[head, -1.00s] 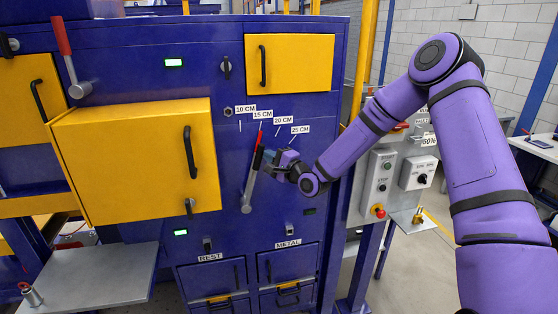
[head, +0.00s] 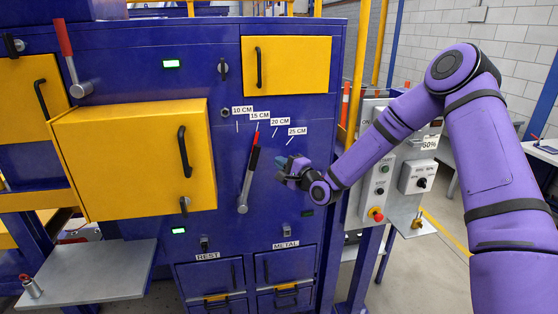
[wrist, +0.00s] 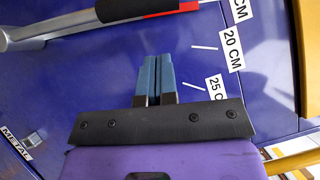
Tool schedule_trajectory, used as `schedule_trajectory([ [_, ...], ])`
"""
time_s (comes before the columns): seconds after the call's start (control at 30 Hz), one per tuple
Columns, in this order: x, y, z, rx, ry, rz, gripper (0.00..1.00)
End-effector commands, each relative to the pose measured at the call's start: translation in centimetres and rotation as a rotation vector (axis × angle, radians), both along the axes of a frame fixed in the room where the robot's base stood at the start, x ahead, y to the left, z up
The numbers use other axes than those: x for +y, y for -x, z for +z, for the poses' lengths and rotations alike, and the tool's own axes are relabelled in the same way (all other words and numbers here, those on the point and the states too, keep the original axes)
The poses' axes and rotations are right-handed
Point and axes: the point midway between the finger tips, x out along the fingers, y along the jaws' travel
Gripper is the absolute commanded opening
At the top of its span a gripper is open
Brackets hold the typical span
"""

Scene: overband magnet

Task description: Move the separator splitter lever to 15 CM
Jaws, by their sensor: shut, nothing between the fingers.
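The splitter lever (head: 249,175) is a silver bar with a black and red grip on the blue panel. Its red tip points up at the mark under the 15 CM label (head: 260,115). The 10 CM (head: 242,109), 20 CM (head: 280,121) and 25 CM (head: 298,131) labels stand beside it. My gripper (head: 282,168) is right of the lever, apart from it, and shut. In the wrist view its blue fingers (wrist: 157,78) are together and empty, with the lever's black grip (wrist: 125,8) beyond them at the top.
A yellow box door (head: 135,160) with a black handle sticks out left of the lever. A grey control box with a red button (head: 376,214) stands at the right. Drawers marked REST and METAL (head: 286,245) are below. The panel around my gripper is clear.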

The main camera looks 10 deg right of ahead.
Motion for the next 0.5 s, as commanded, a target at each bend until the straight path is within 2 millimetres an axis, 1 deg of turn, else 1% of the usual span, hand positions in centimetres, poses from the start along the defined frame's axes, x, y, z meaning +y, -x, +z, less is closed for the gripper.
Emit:
schedule_trajectory([
  [0.03, -0.6, 0.5, -0.2, 0.003, 0.001, -0.004, 0.00],
  [0.3, -2.9, 3.9, -0.8, 0.004, 0.000, -0.005, 0.00],
  [0.5, -4.2, 6.0, -1.1, 0.002, 0.001, -0.005, 0.00],
])
